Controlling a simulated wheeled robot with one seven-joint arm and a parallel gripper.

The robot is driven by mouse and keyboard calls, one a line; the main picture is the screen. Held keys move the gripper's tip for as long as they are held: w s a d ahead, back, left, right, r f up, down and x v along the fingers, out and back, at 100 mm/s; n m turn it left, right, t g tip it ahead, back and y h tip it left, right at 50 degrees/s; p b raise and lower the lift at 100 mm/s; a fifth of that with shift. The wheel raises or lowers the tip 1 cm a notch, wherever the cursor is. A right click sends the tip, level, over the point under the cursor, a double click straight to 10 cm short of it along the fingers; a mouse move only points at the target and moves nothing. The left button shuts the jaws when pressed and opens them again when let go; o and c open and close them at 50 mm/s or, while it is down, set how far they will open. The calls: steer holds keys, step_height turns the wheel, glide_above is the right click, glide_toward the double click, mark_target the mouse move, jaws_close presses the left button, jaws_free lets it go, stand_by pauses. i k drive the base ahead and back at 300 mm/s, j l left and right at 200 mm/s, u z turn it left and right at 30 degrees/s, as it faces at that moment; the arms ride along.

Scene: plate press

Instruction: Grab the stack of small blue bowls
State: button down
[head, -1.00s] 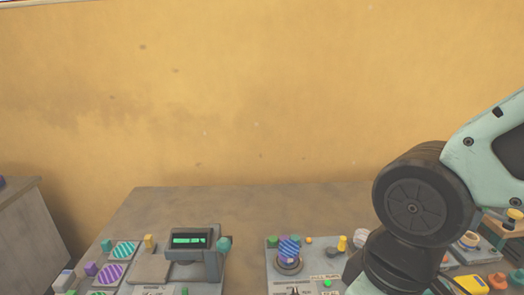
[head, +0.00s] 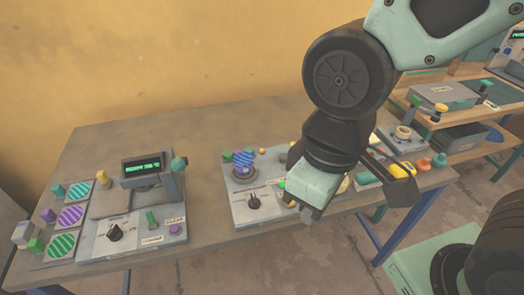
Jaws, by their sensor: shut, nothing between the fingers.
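I cannot make out a stack of small blue bowls in the head view. The nearest in colour is a blue and purple striped round piece (head: 245,158) on the panel in the middle of the table; I cannot tell what it is. My gripper (head: 309,212) points down over the right part of that panel, near the table's front edge. It is shut and empty. My arm hides part of the panel and the things behind it.
The grey table (head: 140,130) carries a device with a green display (head: 142,164) and striped pads (head: 72,215) at left. Small coloured pieces (head: 439,160) lie at right. A wooden shelf unit (head: 475,115) stands beyond. The table's back strip is clear.

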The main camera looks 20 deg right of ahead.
mark_target(243, 162)
steer(key=i+l+u, duration=0.1)
steer(key=u, duration=0.3)
steer(key=i+l+u, duration=0.1)
steer(key=l+u, duration=0.4)
steer(key=u, duration=0.25)
